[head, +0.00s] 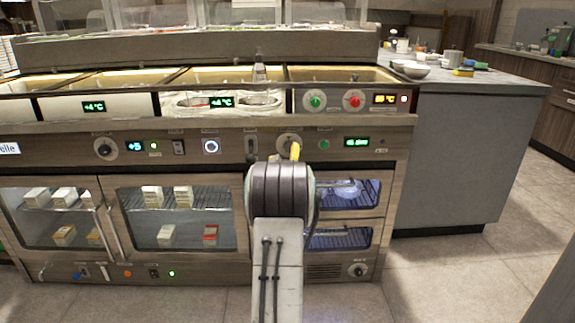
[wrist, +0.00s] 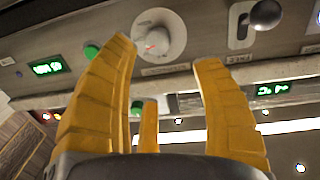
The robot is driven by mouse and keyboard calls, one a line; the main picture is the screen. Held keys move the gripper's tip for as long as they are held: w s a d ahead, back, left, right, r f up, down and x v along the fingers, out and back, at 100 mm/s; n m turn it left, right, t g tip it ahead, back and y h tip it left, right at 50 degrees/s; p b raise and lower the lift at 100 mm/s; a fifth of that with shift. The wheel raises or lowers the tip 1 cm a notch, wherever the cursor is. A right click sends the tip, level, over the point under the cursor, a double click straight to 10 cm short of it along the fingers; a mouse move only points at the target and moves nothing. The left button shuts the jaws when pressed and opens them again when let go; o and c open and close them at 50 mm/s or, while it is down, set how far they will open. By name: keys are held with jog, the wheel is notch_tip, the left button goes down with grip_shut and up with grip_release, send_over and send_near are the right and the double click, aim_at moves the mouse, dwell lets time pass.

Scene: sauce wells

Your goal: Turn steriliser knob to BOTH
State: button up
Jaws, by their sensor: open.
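The steriliser knob is a round pale dial on the wood-look front panel. It shows in the wrist view (wrist: 158,36) with a small red mark on its face, and in the head view (head: 286,141) partly behind my gripper. The lettering around it is too small to read. My gripper (wrist: 165,54) has yellow ribbed fingers, spread apart and empty. Their tips are near the knob, one on either side of its lower part in the wrist view; I cannot tell whether they touch it. In the head view one yellow finger (head: 295,151) shows in front of the knob.
A green button (head: 324,144) and a green display (head: 357,142) sit right of the knob in the head view. A lever switch (wrist: 255,18) is beside it in the wrist view. Blue-lit glass compartments (head: 349,190) lie below. Open floor (head: 450,270) is at right.

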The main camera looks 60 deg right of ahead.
jog(key=shift+v, duration=1.5)
